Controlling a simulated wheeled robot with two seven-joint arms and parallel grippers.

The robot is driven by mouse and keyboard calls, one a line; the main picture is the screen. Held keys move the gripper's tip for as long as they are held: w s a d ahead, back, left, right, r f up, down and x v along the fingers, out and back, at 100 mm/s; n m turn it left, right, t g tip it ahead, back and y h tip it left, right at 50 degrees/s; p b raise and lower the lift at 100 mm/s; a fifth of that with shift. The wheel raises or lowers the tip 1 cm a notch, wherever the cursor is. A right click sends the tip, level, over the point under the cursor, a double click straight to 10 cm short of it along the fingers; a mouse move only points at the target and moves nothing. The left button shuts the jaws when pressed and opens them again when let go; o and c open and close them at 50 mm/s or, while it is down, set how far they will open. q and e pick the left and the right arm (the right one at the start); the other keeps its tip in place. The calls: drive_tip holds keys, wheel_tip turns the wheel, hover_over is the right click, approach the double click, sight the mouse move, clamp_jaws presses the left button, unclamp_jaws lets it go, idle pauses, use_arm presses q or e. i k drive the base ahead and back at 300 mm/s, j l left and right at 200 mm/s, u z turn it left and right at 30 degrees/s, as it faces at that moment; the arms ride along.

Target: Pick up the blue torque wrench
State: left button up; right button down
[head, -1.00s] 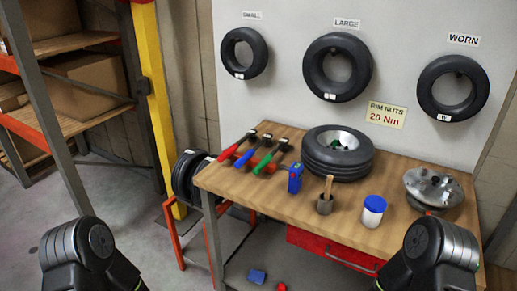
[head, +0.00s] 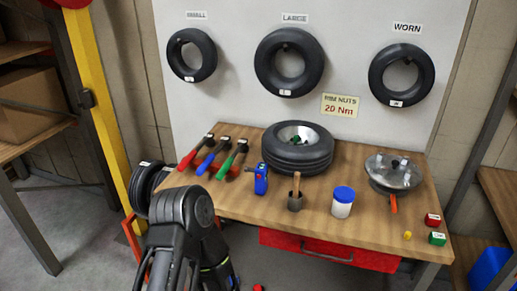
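The blue torque wrench (head: 206,164) lies on the left part of the wooden workbench (head: 330,220), its blue handle toward the front left and its dark head toward the back. A red wrench (head: 187,160) lies to its left and a green wrench (head: 226,167) to its right. All three lie roughly parallel. My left arm comes up at the lower left, in front of the bench's left end. Its gripper is not in view, and neither is my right gripper.
A tyre on a rim (head: 298,155), a blue hand tool (head: 261,179), a dark cup with a wooden handle (head: 295,198), a blue-lidded jar (head: 343,203) and a metal hub (head: 393,173) stand on the bench. Tyres (head: 148,187) sit on a low rack at left.

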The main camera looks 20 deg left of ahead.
sight(225, 143)
drive_tip(key=j+z, duration=0.25)
drive_tip(key=j, duration=0.25)
drive_tip(key=j+z, duration=0.25)
drive_tip(key=j, duration=0.3)
drive_tip(key=k+j+z, duration=0.15)
drive_tip(key=j+z, duration=0.15)
drive_tip(key=j, duration=0.15)
drive_tip(key=k+j+z, duration=0.25)
drive_tip(key=j, duration=0.25)
drive_tip(key=k+j, duration=0.1)
drive_tip(key=j, duration=0.3)
drive_tip(key=k+j, duration=0.1)
drive_tip(key=j, duration=0.3)
drive_tip(key=k+j, duration=0.1)
drive_tip(key=j, duration=0.3)
drive_tip(key=k+j, duration=0.1)
drive_tip(key=j, duration=0.3)
